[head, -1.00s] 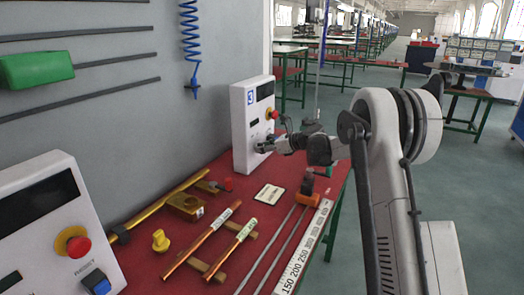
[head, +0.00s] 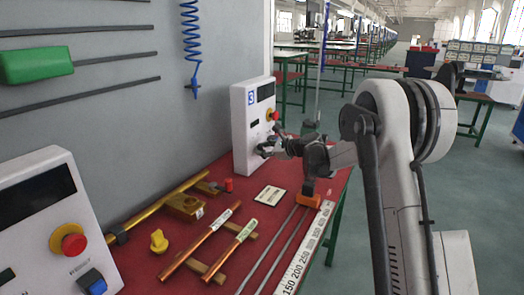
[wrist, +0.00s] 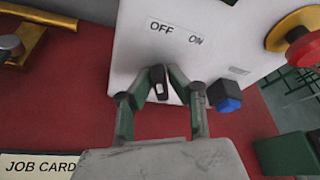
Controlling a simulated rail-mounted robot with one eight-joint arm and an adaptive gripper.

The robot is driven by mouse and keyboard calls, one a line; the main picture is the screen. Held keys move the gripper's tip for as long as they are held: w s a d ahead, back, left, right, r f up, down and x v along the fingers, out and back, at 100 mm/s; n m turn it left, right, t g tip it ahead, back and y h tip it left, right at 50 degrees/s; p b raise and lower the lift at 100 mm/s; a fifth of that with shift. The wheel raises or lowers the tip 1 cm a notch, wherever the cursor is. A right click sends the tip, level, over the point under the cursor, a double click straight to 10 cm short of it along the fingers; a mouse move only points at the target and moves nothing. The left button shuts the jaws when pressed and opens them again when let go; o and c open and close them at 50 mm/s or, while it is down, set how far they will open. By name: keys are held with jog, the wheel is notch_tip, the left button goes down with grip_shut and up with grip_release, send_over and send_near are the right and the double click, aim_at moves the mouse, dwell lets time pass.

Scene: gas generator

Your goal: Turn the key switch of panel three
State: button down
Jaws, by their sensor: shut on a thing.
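Panel three (head: 243,130) is a white box with a blue "3" at the far end of the red bench. In the wrist view its face (wrist: 140,70) carries "OFF" and "ON" labels above a dark key switch (wrist: 158,82) with a light mark. My gripper (wrist: 160,95) is at the switch, with its two green fingers on either side of it, shut on it. In the head view my gripper (head: 270,150) reaches the lower front of the panel from the right, and the switch is too small to make out there.
A red emergency button (wrist: 303,47) on a yellow base and a blue button (wrist: 225,97) sit right of the switch. A job card (wrist: 38,167) lies on the bench. Copper tubes (head: 202,242), a brass block (head: 183,207) and a ruler (head: 305,250) lie nearer. Another panel (head: 40,225) stands front left.

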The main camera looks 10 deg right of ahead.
jog(key=c, duration=1.7)
grip_release()
jog(key=v, duration=1.2)
